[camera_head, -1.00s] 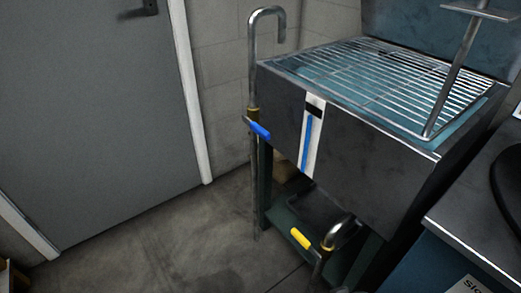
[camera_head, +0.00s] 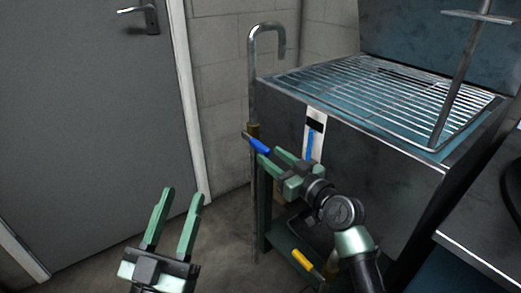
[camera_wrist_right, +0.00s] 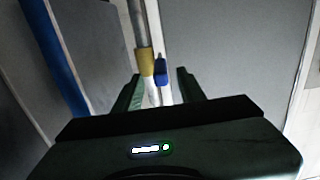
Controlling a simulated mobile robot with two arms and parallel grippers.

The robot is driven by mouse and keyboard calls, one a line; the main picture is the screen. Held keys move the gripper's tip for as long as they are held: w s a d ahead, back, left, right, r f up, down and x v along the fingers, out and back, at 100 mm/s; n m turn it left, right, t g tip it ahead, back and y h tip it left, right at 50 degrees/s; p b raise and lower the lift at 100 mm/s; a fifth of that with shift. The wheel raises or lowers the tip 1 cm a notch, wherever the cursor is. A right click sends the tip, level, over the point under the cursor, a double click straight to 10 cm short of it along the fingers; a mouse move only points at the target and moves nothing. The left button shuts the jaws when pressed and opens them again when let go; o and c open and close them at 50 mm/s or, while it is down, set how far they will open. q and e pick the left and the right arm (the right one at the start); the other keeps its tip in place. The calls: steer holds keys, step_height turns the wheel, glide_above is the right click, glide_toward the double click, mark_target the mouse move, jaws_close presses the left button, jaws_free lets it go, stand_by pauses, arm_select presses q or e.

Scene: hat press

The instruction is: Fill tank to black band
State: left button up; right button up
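The dark tank (camera_head: 385,185) has a wire grid on top and a white gauge strip (camera_head: 318,148) on its front. A black band (camera_head: 315,125) crosses the strip, and the blue column (camera_head: 309,146) tops out at about its lower edge. The column's lower part is hidden by my right arm. A pipe (camera_head: 253,95) with a blue valve handle (camera_head: 257,144) stands at the tank's left corner. My right gripper (camera_head: 270,157) is open at the handle. In the right wrist view the blue handle (camera_wrist_right: 160,70) shows between the fingers, just beyond their tips. My left gripper (camera_head: 183,194) is open and empty.
A yellow handle (camera_head: 302,262) sits low under the tank, near my right arm. A grey door (camera_head: 85,120) is at the left. Floor between door and tank is open.

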mark_target(260, 149)
steer(key=b+x, duration=0.1)
steer(key=x, duration=0.3)
steer(key=shift+w+a+f, duration=0.1)
steer(key=shift+w+a, duration=0.1)
steer(key=shift+w, duration=0.15)
arm_select(q)
steer(key=s+r+t+h, duration=0.1)
steer(key=s+r+t, duration=0.2)
steer(key=s+r, duration=0.1)
steer(key=shift+s+a+r+t, duration=0.15)
steer(key=shift+a+r+t, duration=0.1)
steer(key=shift+r+t, duration=0.1)
arm_select(e)
steer(key=shift+w+a, duration=0.3)
steer(key=shift+w, duration=0.05)
jaws_close()
